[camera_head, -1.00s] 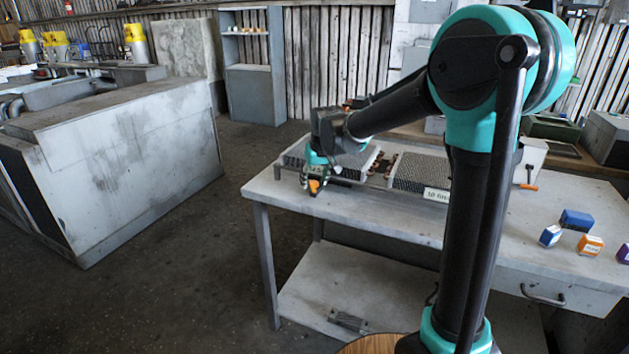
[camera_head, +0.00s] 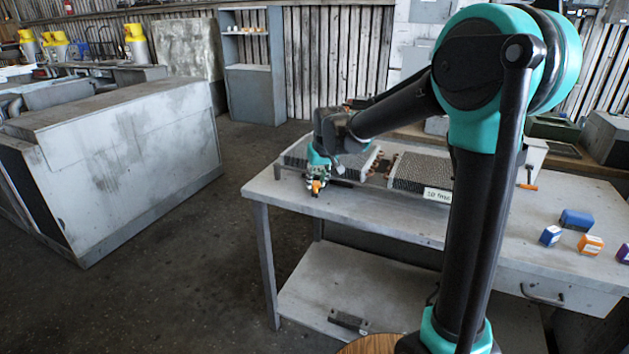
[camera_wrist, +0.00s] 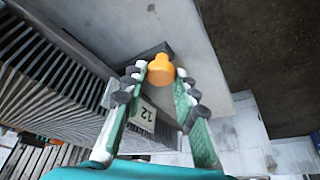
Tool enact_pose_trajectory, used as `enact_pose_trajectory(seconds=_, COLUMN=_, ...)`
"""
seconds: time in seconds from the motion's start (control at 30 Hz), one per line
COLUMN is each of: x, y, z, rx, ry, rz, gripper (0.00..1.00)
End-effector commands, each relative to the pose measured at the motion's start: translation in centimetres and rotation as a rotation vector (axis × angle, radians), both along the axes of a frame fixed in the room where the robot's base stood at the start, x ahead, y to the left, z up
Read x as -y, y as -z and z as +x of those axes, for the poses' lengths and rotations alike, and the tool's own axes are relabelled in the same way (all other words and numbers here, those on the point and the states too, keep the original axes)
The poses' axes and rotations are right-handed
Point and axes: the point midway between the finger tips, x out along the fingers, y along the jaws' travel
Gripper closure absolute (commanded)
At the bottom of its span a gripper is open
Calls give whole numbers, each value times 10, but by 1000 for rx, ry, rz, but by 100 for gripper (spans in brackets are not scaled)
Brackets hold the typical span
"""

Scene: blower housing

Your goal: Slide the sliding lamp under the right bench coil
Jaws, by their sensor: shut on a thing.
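My gripper (camera_head: 316,186) is at the front left of the bench, beside the left bench coil (camera_head: 357,163). In the wrist view my gripper (camera_wrist: 160,80) is shut on the orange knob (camera_wrist: 160,68), which I take to be the sliding lamp's handle. A dark bar, likely the lamp's body, shows only partly behind the fingers. The left coil's fins (camera_wrist: 45,65) fill the left of the wrist view, with a "12" tag (camera_wrist: 143,114) between the fingers. The right bench coil (camera_head: 423,172) lies further right, with a "10 fins" tag (camera_head: 437,195). The space under it is hidden.
The grey bench top (camera_head: 385,215) is clear in front of the coils. An orange-handled item (camera_head: 528,187) lies behind my arm. A metal part (camera_head: 349,322) lies on the lower shelf.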

Motion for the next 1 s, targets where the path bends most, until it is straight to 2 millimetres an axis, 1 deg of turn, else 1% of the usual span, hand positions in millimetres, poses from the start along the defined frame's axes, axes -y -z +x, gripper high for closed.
enact_pose_trajectory(seconds=0.17, x=32, y=0, z=-11, rx=-1, ry=6, rz=-1, gripper=100)
enact_pose_trajectory(seconds=0.27, x=58, y=0, z=-20, rx=0, ry=8, rz=0, gripper=100)
enact_pose_trajectory(seconds=0.5, x=136, y=0, z=-49, rx=0, ry=10, rz=0, gripper=100)
enact_pose_trajectory(seconds=0.6, x=167, y=0, z=-60, rx=-1, ry=11, rz=0, gripper=100)
enact_pose_trajectory(seconds=0.8, x=223, y=0, z=-81, rx=0, ry=10, rz=0, gripper=100)
enact_pose_trajectory(seconds=1.0, x=274, y=0, z=-99, rx=0, ry=10, rz=0, gripper=100)
